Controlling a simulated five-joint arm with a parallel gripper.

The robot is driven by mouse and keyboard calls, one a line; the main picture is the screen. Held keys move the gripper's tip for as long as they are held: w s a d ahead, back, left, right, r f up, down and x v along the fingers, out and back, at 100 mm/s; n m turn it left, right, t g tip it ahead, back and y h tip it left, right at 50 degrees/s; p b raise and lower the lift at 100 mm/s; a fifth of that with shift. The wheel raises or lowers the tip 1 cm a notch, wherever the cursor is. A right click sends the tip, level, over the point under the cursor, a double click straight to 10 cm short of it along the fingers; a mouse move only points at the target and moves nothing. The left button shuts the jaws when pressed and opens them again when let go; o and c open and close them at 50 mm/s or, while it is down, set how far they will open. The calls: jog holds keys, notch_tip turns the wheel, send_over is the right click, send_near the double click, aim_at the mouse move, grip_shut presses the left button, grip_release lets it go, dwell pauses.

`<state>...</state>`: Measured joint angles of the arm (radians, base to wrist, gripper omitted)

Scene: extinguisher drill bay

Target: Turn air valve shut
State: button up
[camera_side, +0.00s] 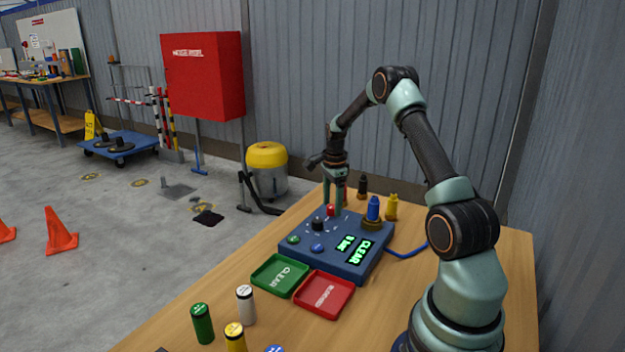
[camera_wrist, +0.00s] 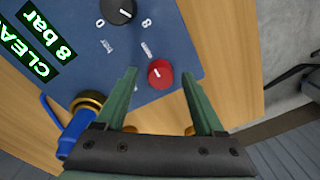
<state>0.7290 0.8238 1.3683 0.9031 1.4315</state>
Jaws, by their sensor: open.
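A blue panel (camera_side: 345,240) lies on the wooden table and carries a red knob (camera_side: 331,210) and a black knob (camera_side: 318,224). In the wrist view the red knob (camera_wrist: 160,74) has a white pointer line and small marks beside it, too small to read. The black knob (camera_wrist: 121,10) is further up, with a 0 beside it. I cannot read which knob is labelled air. My gripper (camera_wrist: 158,76) is open, its two green fingers pointing down on either side of the red knob. Whether they touch it I cannot tell. The display (camera_wrist: 40,42) reads CLEAR and 8 bar.
A blue cylinder (camera_side: 373,207) stands in a brass fitting on the panel, with yellow (camera_side: 391,207) and black (camera_side: 362,187) ones behind. A green tray (camera_side: 280,275) and red tray (camera_side: 323,294) lie in front. Several small bottles, including a white one (camera_side: 246,304), stand nearer.

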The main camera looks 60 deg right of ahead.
jog(key=shift+f, duration=0.15)
jog(key=shift+c, duration=0.3)
grip_shut()
